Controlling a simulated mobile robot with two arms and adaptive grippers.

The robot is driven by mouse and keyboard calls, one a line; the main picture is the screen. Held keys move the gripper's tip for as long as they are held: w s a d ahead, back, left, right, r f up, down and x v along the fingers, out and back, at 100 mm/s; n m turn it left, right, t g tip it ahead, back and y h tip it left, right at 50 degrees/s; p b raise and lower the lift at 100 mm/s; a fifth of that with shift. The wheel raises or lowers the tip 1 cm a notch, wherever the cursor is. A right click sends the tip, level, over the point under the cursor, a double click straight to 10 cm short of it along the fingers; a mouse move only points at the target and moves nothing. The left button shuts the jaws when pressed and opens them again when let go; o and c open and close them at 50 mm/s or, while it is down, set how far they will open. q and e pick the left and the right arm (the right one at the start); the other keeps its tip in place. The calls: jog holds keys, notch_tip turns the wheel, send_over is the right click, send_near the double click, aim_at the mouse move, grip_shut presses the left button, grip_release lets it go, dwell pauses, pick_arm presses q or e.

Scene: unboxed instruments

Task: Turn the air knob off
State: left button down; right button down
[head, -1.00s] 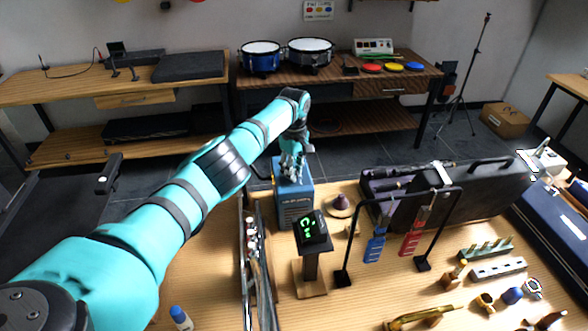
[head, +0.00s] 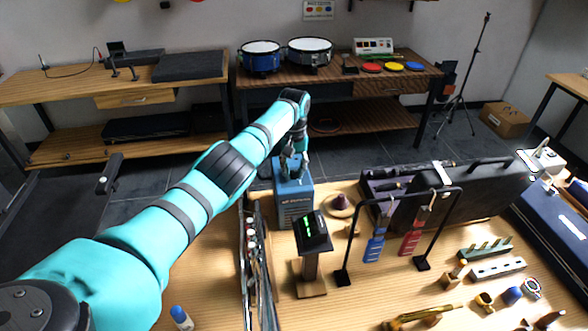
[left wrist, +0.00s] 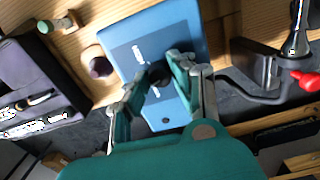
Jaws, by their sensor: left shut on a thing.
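A blue box-shaped unit (head: 294,206) stands near the back edge of the wooden table, and its blue top face (left wrist: 182,30) fills the middle of the left wrist view. A black knob (left wrist: 158,72) sticks up from that top. My left gripper (head: 291,174) reaches down over the unit. In the left wrist view its fingers (left wrist: 155,80) are shut on the black knob, one on each side. A smaller dark round part (left wrist: 165,120) shows on the same face, nearer my palm. The knob's markings cannot be read. My right gripper is not in view.
A tuner on a stand (head: 312,236) is in front of the unit, with a purple-brown knobbed object (head: 341,201) to its right. A black rack (head: 346,240) holds blue and red items. A black case (head: 430,205) lies behind it.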

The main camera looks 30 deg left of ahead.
aim_at(294, 172)
pick_arm(q)
jog(key=shift+m, duration=1.9)
jog(key=c, duration=1.1)
grip_release()
jog(key=shift+r, duration=0.1)
notch_tip(294, 172, up, 12)
